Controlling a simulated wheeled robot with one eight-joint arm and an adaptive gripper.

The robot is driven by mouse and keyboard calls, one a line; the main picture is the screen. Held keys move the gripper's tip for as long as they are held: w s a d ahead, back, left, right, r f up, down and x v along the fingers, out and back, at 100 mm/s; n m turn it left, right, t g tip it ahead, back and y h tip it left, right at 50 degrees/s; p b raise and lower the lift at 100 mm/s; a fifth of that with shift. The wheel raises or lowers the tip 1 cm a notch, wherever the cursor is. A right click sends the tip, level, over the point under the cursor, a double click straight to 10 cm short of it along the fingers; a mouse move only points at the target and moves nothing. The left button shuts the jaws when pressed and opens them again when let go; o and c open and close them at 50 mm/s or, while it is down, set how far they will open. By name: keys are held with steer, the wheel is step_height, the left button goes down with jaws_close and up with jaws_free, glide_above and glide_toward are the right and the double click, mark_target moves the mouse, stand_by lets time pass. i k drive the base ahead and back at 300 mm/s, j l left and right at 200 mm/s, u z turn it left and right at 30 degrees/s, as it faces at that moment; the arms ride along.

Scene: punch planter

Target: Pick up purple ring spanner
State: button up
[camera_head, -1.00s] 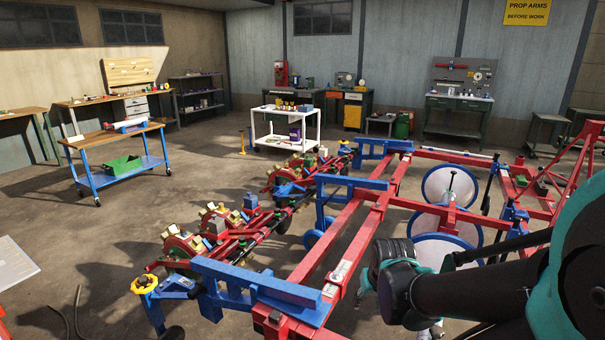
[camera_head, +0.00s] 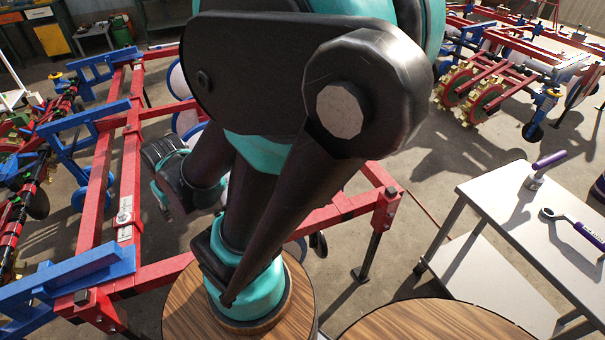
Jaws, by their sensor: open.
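A ring spanner with a purple handle (camera_head: 588,235) lies on a pale grey table (camera_head: 490,194) at the right of the view. Its dark ring head points left, and the handle runs to the right edge of the picture, where it may be cut off. My arm fills the middle of the view, left of the table and apart from the spanner.
Another tool with a purple handle (camera_head: 549,160) stands on the same table behind the spanner. A red and blue implement frame (camera_head: 106,190) stands at the left. Another machine with toothed wheels (camera_head: 483,98) stands behind the table. Bare floor (camera_head: 420,150) lies between.

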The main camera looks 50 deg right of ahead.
mark_target(587, 233)
steer(key=k+l+z, duration=0.1)
steer(key=z, duration=0.35)
steer(key=l+z, duration=0.6)
steer(key=z, duration=0.3)
